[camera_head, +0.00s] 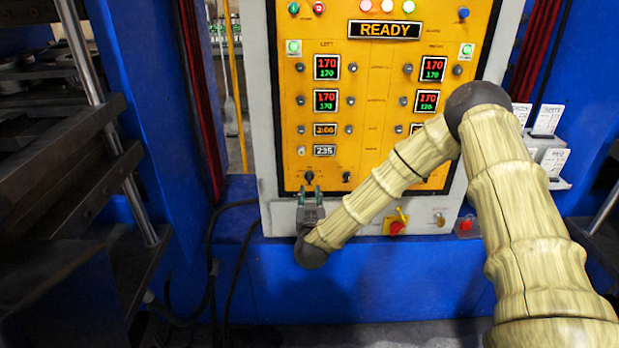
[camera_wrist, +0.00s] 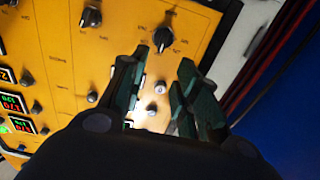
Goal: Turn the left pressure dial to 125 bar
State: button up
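The yellow control panel (camera_head: 367,140) faces me. Two black dials sit low on its left half. The left one (camera_head: 309,175), which seems to be the left pressure dial, is just above my fingertips; its label is too small to read. In the wrist view this black dial (camera_wrist: 163,37), ringed by scale marks, sits just beyond the fingertips. My gripper (camera_head: 310,190) is open and empty, with its fingers pointing at the panel. It also shows in the wrist view (camera_wrist: 164,60), with a clear gap between the fingers. I cannot tell the dial's exact setting.
The second black dial (camera_head: 346,177) is close on the right. A small display (camera_head: 324,151) reading 235 is above the dials. A red-and-yellow switch (camera_head: 397,226) is below my forearm. Blue press frame (camera_head: 150,110) and a hanging black cable (camera_head: 212,262) are at the left.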

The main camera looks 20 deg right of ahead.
aim_at(309, 177)
jog(key=p+x, duration=0.2)
jog(key=x, duration=0.8)
jog(key=shift+f+p, duration=0.15)
jog(key=shift+p, duration=0.2)
grip_shut()
